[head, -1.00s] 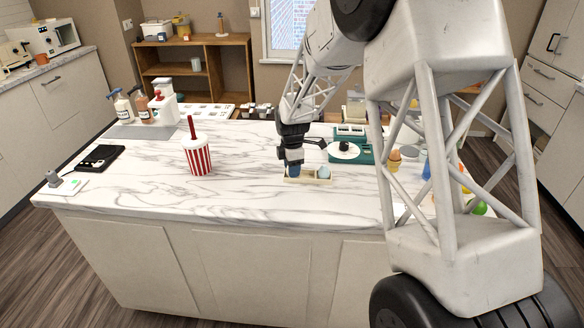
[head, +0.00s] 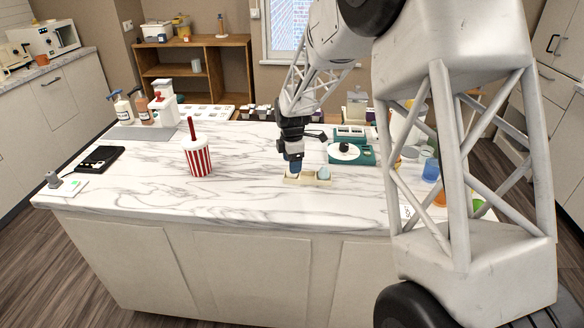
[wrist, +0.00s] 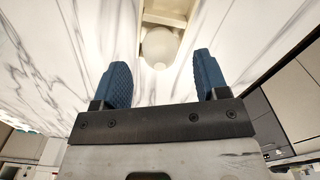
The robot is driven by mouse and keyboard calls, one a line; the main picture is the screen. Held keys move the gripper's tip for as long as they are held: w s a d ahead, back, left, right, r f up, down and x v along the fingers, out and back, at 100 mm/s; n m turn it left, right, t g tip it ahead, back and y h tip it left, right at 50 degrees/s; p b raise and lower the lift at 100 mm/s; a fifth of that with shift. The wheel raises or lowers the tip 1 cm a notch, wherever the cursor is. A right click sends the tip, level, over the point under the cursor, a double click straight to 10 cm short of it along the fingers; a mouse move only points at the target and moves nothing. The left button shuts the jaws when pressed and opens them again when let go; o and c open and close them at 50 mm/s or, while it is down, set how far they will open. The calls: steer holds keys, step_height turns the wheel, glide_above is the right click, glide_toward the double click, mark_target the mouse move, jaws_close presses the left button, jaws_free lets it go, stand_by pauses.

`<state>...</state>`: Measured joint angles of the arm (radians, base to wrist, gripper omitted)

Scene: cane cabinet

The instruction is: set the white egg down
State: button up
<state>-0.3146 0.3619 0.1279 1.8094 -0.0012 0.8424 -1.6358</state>
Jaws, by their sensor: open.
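A white egg (wrist: 159,46) shows in the wrist view at the end of a small cream tray (wrist: 166,20), centred ahead of my open fingers. My gripper (wrist: 160,78) has its two blue fingers well apart, with nothing gripped between them. In the head view my gripper (head: 295,168) is pointing down over the left part of the tray (head: 300,181). A pale bluish egg (head: 323,173) sits in the tray's right part. The white egg is not clear in the head view, where my fingers cover that spot.
A turquoise scale-like device (head: 364,157) stands just behind and right of the tray. A red-striped cup (head: 199,160) with a straw stands left. A blue cup (head: 431,170) and other items stand right, partly behind my arm. The marble counter (head: 250,185) is clear between the striped cup and tray.

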step_height(320, 180, up, 9)
stand_by(0.4)
stand_by(0.5)
steer(key=shift+r, duration=0.1)
steer(key=s+d+r+m+t, duration=0.1)
steer(key=s+d+r+m, duration=0.45)
steer(key=s+d, duration=0.4)
steer(key=s+d+r+m, duration=0.5)
steer(key=s+d+r, duration=0.15)
steer(key=s, duration=0.65)
steer(key=s+d+f+m, duration=0.1)
steer(key=s+d+m, duration=0.2)
steer(key=s, duration=0.5)
steer(key=s+d+f+m+t, duration=0.1)
steer(key=s+d+m, duration=0.2)
steer(key=s, duration=0.6)
steer(key=s+d+f+m, duration=0.1)
steer(key=s+d+m, duration=0.2)
steer(key=s+m, duration=0.3)
steer(key=s, duration=0.3)
steer(key=shift+d+t, duration=0.3)
steer(key=shift+d, duration=0.1)
